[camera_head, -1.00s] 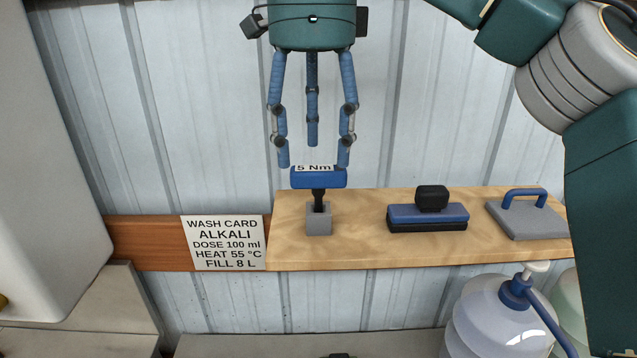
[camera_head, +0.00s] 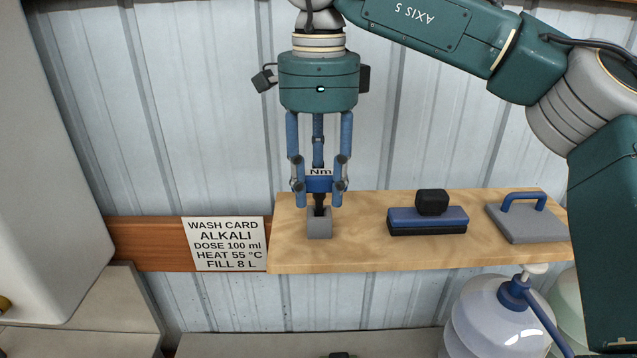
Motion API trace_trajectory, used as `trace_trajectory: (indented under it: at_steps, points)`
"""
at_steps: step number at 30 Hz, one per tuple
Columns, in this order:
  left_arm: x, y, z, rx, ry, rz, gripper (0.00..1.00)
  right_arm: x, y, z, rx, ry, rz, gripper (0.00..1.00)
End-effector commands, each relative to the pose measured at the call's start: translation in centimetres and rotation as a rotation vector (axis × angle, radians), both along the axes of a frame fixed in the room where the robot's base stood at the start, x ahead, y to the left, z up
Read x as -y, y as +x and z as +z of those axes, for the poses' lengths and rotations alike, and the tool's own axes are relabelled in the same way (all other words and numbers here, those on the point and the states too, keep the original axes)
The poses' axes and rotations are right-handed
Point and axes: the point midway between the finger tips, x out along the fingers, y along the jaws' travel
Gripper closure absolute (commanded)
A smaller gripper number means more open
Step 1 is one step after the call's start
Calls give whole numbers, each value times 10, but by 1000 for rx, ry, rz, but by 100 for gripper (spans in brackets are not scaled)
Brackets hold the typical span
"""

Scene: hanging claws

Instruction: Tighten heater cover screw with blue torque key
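The blue torque key (camera_head: 319,184) stands upright with its dark shaft in a small grey block (camera_head: 319,224) on the wooden shelf. Its blue T-handle carries a white label, of which "Nm" shows. My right gripper (camera_head: 318,203) points straight down over the key. Its blue fingers are drawn in around the handle and cover both handle ends. Finger contact looks close, and the third finger is partly hidden behind the handle. My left gripper is out of view. No heater cover or screw can be made out.
A blue-and-black block with a black knob (camera_head: 428,219) and a grey plate with a blue handle (camera_head: 528,219) sit right of the key on the shelf (camera_head: 365,257). A wash card (camera_head: 227,244) hangs left. A pump bottle (camera_head: 500,320) stands below right.

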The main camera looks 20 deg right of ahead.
Motion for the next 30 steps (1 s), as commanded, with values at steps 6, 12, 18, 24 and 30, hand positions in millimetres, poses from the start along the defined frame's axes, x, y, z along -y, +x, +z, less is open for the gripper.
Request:
trace_trajectory:
  at_steps: [6,12,18,24,30]
  points:
    - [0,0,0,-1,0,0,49,0,0,1,1,0,0,95]
    - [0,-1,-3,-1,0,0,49,0,0,6,3,0,0,96]
    - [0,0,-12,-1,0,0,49,-1,1,41,6,1,-2,96]
    - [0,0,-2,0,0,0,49,0,0,84,6,-2,-2,96]
    - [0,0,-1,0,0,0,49,0,0,100,2,-2,0,96]
